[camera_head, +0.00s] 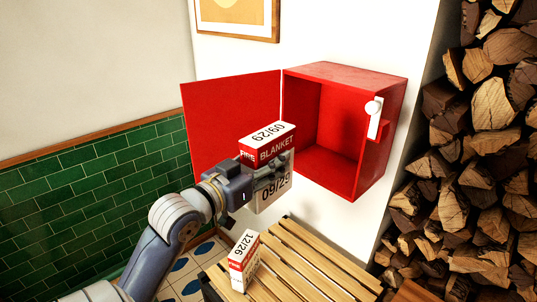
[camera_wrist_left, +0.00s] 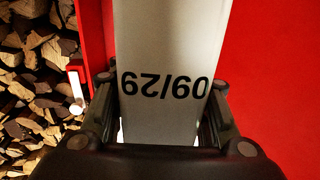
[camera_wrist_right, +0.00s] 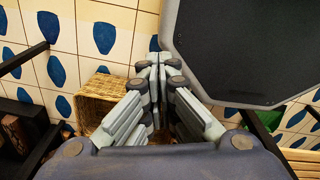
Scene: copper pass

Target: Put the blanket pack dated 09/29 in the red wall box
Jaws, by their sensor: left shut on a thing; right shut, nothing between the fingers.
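The blanket pack dated 09/29 (camera_head: 274,150) is a red and white box. My left gripper (camera_head: 262,178) is shut on it and holds it up in front of the red wall box (camera_head: 392,141). The date also shows, upside down, on the pack in the left wrist view (camera_wrist_left: 168,45). The wall box is open and looks empty. Its red door (camera_head: 222,108) is swung out to the left, behind the pack. Another pack dated 12/26 (camera_head: 244,256) stands on the slatted wooden surface below. My right gripper (camera_wrist_right: 160,68) is shut and empty, low over the floor, outside the head view.
Stacked firewood (camera_head: 490,110) fills the right side. The slatted wooden surface (camera_head: 310,262) lies below the wall box. A woven basket (camera_wrist_right: 95,100) stands on the tiled floor near my right gripper. A framed picture (camera_head: 240,15) hangs above the box.

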